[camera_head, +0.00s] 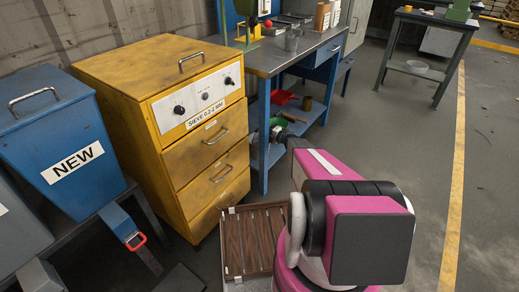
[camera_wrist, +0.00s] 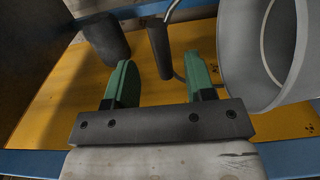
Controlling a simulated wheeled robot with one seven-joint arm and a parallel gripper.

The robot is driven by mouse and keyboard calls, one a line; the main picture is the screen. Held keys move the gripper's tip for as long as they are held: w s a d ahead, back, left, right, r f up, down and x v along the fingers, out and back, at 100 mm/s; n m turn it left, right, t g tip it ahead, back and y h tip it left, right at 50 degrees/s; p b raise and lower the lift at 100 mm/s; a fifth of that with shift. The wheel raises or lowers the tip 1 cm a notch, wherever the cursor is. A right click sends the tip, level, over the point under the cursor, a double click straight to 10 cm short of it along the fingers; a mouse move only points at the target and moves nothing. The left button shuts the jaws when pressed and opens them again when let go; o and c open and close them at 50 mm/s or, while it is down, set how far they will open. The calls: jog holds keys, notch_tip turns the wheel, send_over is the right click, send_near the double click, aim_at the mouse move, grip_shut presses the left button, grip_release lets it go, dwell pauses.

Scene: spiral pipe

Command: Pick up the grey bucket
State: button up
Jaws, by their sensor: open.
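In the wrist view, a large grey round vessel (camera_wrist: 238,65) with an open mouth fills the right side, cut off by the frame; it looks like the grey bucket. My gripper (camera_wrist: 160,80) is open, with green finger pads spread apart. Nothing is clearly held between them. The vessel lies just right of the right finger; I cannot tell whether they touch. In the head view, my arm reaches toward the blue bench's lower shelf (camera_head: 262,156), and my gripper (camera_head: 277,124) shows small there.
A yellow drawer cabinet (camera_head: 180,150) stands left of the bench (camera_head: 262,62). A blue bin marked NEW (camera_head: 60,130) is farther left. A red scoop-like item (camera_head: 283,97) lies under the bench. In the wrist view, dark cylinders (camera_wrist: 106,40) stand beyond the fingers. Open floor lies right.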

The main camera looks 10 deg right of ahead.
jog(key=shift+x, duration=2.95)
jog(key=shift+s+f, duration=0.15)
grip_shut()
